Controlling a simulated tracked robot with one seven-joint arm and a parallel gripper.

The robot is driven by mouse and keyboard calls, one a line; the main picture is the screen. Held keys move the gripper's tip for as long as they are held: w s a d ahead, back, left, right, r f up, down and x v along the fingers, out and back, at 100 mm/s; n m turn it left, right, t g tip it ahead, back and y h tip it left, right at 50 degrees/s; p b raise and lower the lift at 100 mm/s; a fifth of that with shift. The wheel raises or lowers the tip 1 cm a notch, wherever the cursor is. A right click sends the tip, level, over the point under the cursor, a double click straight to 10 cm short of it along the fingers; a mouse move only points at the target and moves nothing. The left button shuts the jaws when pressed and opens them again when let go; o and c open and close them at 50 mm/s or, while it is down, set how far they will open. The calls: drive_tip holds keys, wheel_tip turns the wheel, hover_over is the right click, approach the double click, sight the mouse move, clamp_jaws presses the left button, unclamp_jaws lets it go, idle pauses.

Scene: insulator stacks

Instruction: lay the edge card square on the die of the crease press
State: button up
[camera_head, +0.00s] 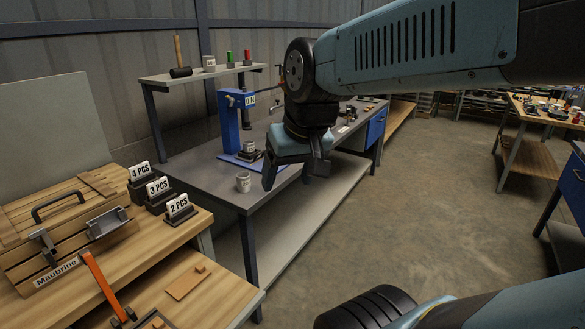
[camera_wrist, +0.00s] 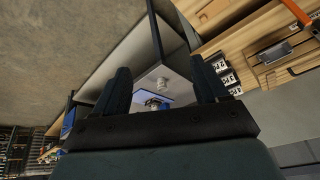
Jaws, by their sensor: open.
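A flat tan card (camera_head: 185,283) with a small raised block at its far right corner lies on the low wooden table, and looks like the edge card. To its left is a tool with an orange lever (camera_head: 100,288), apparently the crease press; its base is cut off by the picture's bottom edge, so its die is not clear. The lever also shows in the wrist view (camera_wrist: 296,12). My gripper (camera_head: 293,180) is open and empty, pointing down above the grey bench, well away from the card. Its two fingers are spread in the wrist view (camera_wrist: 163,75).
A wooden crate (camera_head: 60,235) marked Maubrine and several number-sign holders (camera_head: 158,193) stand on the wooden bench. Open floor (camera_head: 430,200) lies to the right.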

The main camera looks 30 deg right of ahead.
drive_tip(key=shift+s+d+r+t+h, duration=0.4)
drive_tip(key=shift+s+d+r+t, duration=0.1)
drive_tip(key=shift+s+d+r, duration=0.3)
drive_tip(key=shift+s+f, duration=0.1)
idle(0.8)
